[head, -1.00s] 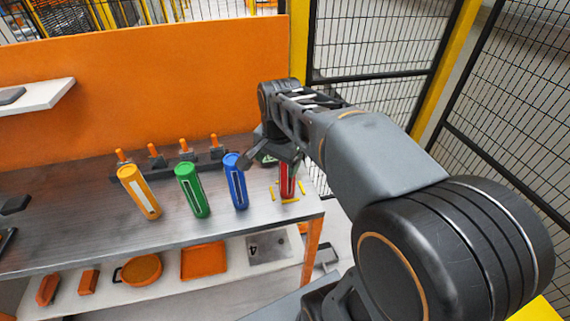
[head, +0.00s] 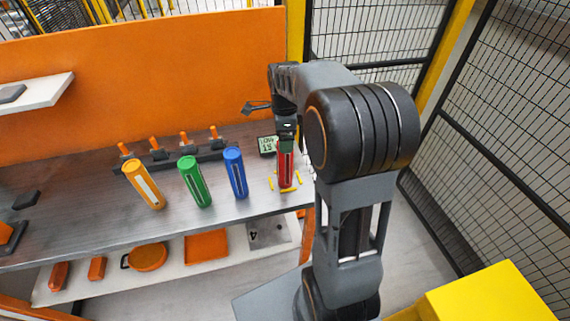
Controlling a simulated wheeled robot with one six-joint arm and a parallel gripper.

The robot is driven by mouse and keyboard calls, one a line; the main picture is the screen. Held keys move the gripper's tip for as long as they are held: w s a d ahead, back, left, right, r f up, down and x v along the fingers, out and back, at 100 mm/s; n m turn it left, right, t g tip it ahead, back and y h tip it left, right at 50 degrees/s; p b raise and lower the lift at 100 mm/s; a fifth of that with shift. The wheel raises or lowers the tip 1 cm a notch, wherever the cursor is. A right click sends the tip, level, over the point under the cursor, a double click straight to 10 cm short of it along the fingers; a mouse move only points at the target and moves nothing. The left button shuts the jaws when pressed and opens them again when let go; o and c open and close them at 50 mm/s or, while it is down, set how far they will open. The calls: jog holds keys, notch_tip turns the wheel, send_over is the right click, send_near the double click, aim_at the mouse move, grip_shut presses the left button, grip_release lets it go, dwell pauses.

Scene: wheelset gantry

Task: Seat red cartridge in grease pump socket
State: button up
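The red cartridge (head: 286,176) stands roughly upright near the right end of the workbench, between short yellow marks. Its upper end meets or is hidden by my gripper (head: 287,137), which points down from above. The fingers are small and dark here, so I cannot tell whether they are closed on the cartridge or only around it. I cannot clearly make out the grease pump socket. A row of dark holders with orange-topped pieces (head: 184,145) stands behind the cartridges.
Yellow (head: 143,186), green (head: 195,182) and blue (head: 236,173) cartridges stand left of the red one. A small display (head: 267,146) is close behind it. An orange panel (head: 150,80) backs the workbench (head: 90,226). Mesh fencing (head: 500,150) closes the right side.

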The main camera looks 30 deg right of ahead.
aim_at(284, 161)
notch_tip(284, 161, down, 6)
jog(key=shift+d+r+p, duration=0.1)
jog(key=shift+p, duration=0.6)
jog(key=shift+c, duration=0.3)
jog(key=c, duration=1.4)
jog(key=shift+r, duration=0.15)
